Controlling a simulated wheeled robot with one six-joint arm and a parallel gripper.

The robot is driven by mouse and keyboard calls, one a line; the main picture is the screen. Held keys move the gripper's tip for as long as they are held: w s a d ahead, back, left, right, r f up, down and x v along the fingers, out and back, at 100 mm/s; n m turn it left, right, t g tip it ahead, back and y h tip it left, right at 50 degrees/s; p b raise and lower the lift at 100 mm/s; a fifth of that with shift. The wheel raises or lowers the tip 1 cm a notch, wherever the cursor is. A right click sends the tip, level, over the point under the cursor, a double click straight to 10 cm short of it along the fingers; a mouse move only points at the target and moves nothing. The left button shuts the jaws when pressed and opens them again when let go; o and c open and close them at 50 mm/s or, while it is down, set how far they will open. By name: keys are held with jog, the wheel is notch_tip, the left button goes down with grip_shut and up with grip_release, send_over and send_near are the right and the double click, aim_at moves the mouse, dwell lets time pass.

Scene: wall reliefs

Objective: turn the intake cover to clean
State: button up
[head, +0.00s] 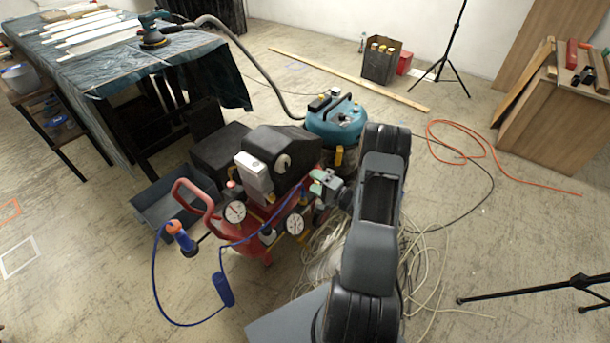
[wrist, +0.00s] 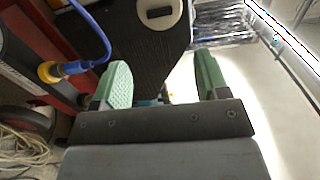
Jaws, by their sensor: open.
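The intake cover (head: 283,162) is a small round pale disc on the end of the compressor's black housing (head: 292,143) in the head view. In the wrist view the cover (wrist: 159,11) is at the top edge, partly cut off, with a dark slot across its face. My gripper (wrist: 163,80) is open and empty, its two green-padded fingers apart below the cover in the wrist view. In the head view my gripper (head: 325,183) is beside the compressor, to the right of and lower than the cover, not touching it. Any marking for clean is too small to read.
Two gauges (head: 235,211), a red handle (head: 196,198) and a blue hose (head: 154,270) are on or around the compressor. A teal vacuum (head: 336,119) stands close behind. Loose pale cables (head: 425,255) lie on the floor. Open floor is at the front left.

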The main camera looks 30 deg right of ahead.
jog(key=shift+v, duration=1.15)
